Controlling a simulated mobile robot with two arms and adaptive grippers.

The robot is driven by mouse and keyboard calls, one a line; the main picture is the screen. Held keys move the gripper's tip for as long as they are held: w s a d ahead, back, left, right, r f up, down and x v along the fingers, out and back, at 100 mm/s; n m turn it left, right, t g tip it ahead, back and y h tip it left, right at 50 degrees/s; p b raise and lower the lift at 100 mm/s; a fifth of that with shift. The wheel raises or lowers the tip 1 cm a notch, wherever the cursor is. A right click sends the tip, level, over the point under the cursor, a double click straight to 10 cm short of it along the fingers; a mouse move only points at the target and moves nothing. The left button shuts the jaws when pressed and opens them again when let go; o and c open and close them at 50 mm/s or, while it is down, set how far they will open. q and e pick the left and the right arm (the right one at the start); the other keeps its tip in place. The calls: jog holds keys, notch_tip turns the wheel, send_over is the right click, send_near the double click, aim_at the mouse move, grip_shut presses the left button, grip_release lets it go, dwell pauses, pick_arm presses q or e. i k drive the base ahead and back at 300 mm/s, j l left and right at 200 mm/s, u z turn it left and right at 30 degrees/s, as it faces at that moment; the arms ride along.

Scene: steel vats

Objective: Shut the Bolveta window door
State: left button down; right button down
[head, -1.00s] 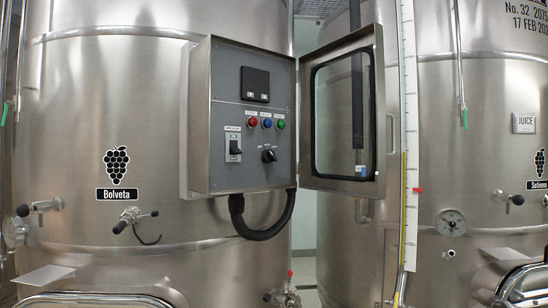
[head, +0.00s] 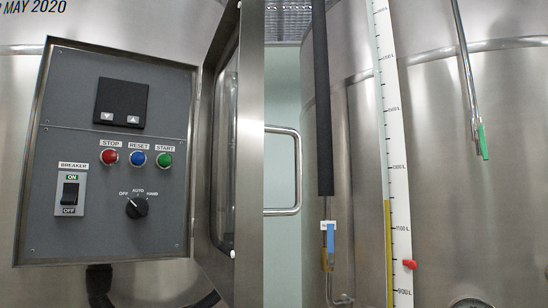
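The window door (head: 249,150) is a steel-framed door with a dark window pane. In the head view it stands open at the right edge of the control box (head: 115,160), seen nearly edge-on and jutting toward me. The box's grey panel is uncovered, with a black display (head: 121,103), red, blue and green buttons, a breaker switch (head: 70,192) and a rotary knob (head: 137,207). The Bolveta label is out of view. Neither of my grippers is in view.
A steel vat (head: 20,60) stands behind the box and another vat (head: 440,120) is at the right. A level gauge (head: 400,200) with a red marker runs up the right vat. A black padded pipe (head: 322,100) hangs between them. A dark hose (head: 100,285) leaves the box's underside.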

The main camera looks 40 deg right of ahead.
aim_at(236, 274)
jog(key=l+u, duration=0.1)
jog(key=l, duration=0.65)
jog(key=l+u, duration=0.1)
jog(key=l, duration=0.7)
jog(key=k, duration=0.1)
